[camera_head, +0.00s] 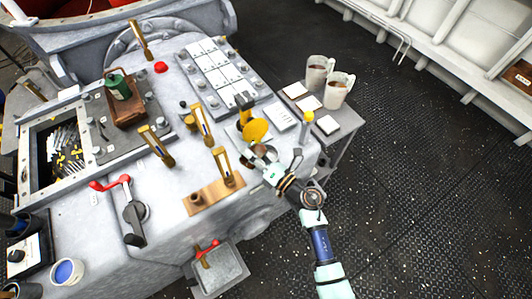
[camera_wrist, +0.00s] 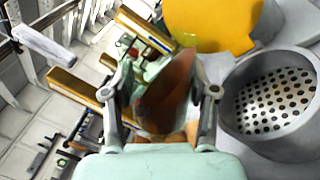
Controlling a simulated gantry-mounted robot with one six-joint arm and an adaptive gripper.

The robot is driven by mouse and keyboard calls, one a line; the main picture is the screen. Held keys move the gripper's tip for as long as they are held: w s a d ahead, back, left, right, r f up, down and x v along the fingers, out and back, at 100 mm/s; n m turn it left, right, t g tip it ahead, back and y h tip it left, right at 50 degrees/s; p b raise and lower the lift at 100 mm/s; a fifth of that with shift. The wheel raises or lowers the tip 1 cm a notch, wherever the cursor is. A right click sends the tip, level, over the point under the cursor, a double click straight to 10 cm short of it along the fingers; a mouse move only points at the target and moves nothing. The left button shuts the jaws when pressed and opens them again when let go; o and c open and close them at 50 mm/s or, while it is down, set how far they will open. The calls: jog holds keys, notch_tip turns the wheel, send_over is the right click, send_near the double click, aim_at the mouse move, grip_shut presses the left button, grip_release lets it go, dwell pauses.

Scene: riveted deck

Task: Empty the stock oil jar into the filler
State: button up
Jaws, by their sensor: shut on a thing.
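The jar (camera_wrist: 168,92) is brownish and amber, and it sits between the two fingers of my gripper (camera_wrist: 160,108) in the wrist view. It looks tilted, with its pointed upper end leaning right. I cannot tell how much oil it holds, and no stream shows. The filler (camera_wrist: 274,98) is a round grey cup with a perforated strainer inside, just right of the jar and apart from it in the picture. Its yellow lid (camera_wrist: 212,22) stands open; it also shows in the head view (camera_head: 255,131). There my gripper (camera_head: 260,152) is beside the lid, and the jar is hard to make out.
Brass-framed gauges (camera_head: 157,146) stand close left of my gripper. A green bottle (camera_head: 118,88) sits on a brown tray (camera_head: 128,117). Two mugs (camera_head: 318,72) stand on a side table (camera_head: 345,122) with several pale cards. A red-handled lever (camera_head: 110,184) is at lower left.

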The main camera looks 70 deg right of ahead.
jog(key=shift+r, duration=0.15)
jog(key=shift+f+m+h, duration=0.3)
jog(key=shift+f+m, duration=0.1)
jog(key=shift+m, duration=0.8)
dwell(0.6)
jog(key=shift+s+d+r+m+h+p, duration=0.15)
jog(key=shift+r+m+p, duration=0.25)
jog(key=shift+m+p, duration=0.45)
jog(key=shift+d+r+m+h+p, duration=0.15)
jog(key=shift+r+m+p, duration=0.2)
jog(key=shift+m+p, duration=0.5)
dwell(3.7)
jog(key=shift+f+m, duration=0.15)
jog(key=shift+m, duration=0.25)
